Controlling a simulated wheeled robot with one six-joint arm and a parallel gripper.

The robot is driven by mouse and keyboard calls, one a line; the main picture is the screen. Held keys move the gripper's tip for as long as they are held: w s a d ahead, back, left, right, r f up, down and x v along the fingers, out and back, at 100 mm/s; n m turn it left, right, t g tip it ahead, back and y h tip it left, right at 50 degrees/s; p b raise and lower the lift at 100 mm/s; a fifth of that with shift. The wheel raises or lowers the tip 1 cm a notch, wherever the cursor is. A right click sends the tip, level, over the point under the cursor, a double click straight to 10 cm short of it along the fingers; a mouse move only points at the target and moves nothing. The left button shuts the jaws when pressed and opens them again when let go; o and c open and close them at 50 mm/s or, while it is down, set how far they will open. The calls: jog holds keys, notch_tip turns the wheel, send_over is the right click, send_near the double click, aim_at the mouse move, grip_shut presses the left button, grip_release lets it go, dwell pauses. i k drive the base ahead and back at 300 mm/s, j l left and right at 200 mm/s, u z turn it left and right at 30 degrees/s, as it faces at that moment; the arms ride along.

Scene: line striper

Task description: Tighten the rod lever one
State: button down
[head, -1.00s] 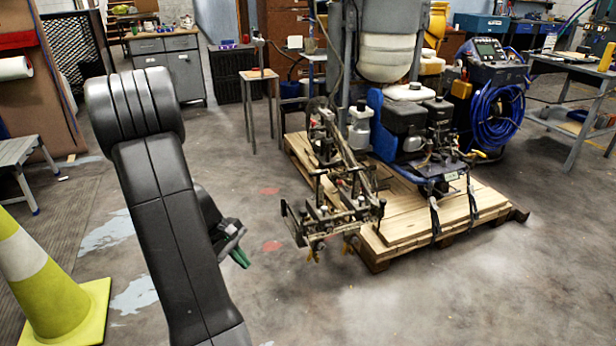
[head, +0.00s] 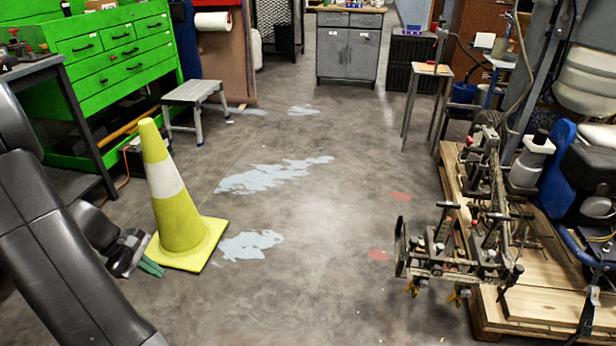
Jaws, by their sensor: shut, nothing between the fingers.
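The line striper (head: 575,190) stands on a wooden pallet at the right of the head view, cut off by the picture edge. Its metal rod frame (head: 460,245) reaches out over the pallet's near left side, with several black-knobbed levers and yellow clips under it. I cannot tell which of these is rod lever one. My gripper (head: 152,268), with green fingertips, is at the lower left near the traffic cone. It is shut and empty, well apart from the rod frame.
A yellow-green traffic cone (head: 172,195) stands close to my gripper. A green tool cabinet (head: 120,60) and a grey step stool (head: 193,95) are behind it. The wooden pallet (head: 540,318) is at the right. The floor between cone and pallet is clear.

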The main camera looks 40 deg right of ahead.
aim_at(475, 223)
jog(key=l+u, duration=0.2)
jog(key=u, duration=1.65)
jog(key=k+l+u, duration=0.1)
jog(key=u, duration=0.2)
jog(key=k+u, duration=0.25)
jog(key=k+j+u, duration=0.1)
jog(key=k+u, duration=0.3)
jog(key=k, duration=0.3)
jog(key=k+z, duration=0.25)
jog(key=l+z, duration=0.1)
jog(key=z, duration=0.7)
jog(key=l+z, duration=0.1)
jog(key=z, duration=0.4)
jog(key=l+z, duration=0.1)
jog(key=z, duration=0.95)
jog(key=l+z, duration=0.15)
jog(key=z, duration=0.35)
jog(key=l+z, duration=0.1)
jog(key=z, duration=0.9)
jog(key=l+z, duration=0.1)
jog(key=z, duration=0.4)
